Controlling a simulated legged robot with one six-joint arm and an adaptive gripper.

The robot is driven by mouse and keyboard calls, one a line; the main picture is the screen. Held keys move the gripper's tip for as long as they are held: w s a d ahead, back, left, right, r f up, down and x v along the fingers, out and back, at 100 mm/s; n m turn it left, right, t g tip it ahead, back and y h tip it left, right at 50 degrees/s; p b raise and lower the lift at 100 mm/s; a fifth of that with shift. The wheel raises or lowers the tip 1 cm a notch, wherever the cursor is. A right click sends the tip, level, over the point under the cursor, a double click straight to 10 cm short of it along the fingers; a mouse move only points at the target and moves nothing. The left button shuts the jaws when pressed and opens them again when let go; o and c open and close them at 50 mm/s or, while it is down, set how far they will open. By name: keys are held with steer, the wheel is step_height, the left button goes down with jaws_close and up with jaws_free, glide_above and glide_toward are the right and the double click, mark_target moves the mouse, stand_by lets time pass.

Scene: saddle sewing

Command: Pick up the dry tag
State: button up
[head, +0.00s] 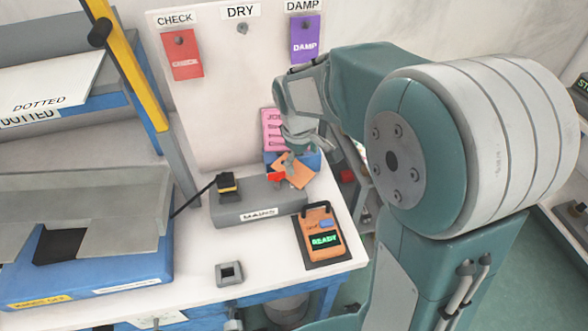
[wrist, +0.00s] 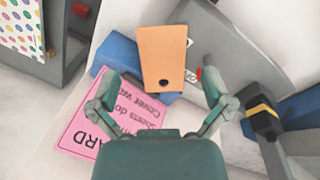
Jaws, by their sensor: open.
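An orange tag (head: 295,172) lies tilted by the blue block behind the grey MAINS box. No word on it is readable. In the wrist view the orange tag (wrist: 163,50) shows a dark hole at its near end. My gripper (head: 298,143) is open and right at the tag, just above it in the head view. In the wrist view my gripper's fingers (wrist: 161,82) stand either side of the tag's near end, with visible gaps. On the white board, the peg under the DRY label (head: 240,12) is empty.
A red CHECK tag (head: 182,55) and a purple DAMP tag (head: 304,40) hang on the board. A pink card (wrist: 100,120) and a blue block (wrist: 118,57) are close to the tag. The MAINS box (head: 258,203) and an orange READY meter (head: 321,236) stand in front.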

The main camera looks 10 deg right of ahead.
mark_target(303, 178)
steer(key=shift+a+f, duration=0.15)
steer(key=shift+f, duration=0.2)
steer(key=f, duration=0.2)
steer(key=d+f, duration=0.1)
steer(key=f, duration=0.2)
steer(key=shift+w, duration=0.1)
steer(key=shift+a, duration=0.2)
steer(key=shift+d+f, duration=0.15)
steer(key=shift+f, duration=0.1)
steer(key=shift+c, duration=0.3)
steer(key=c, duration=0.6)
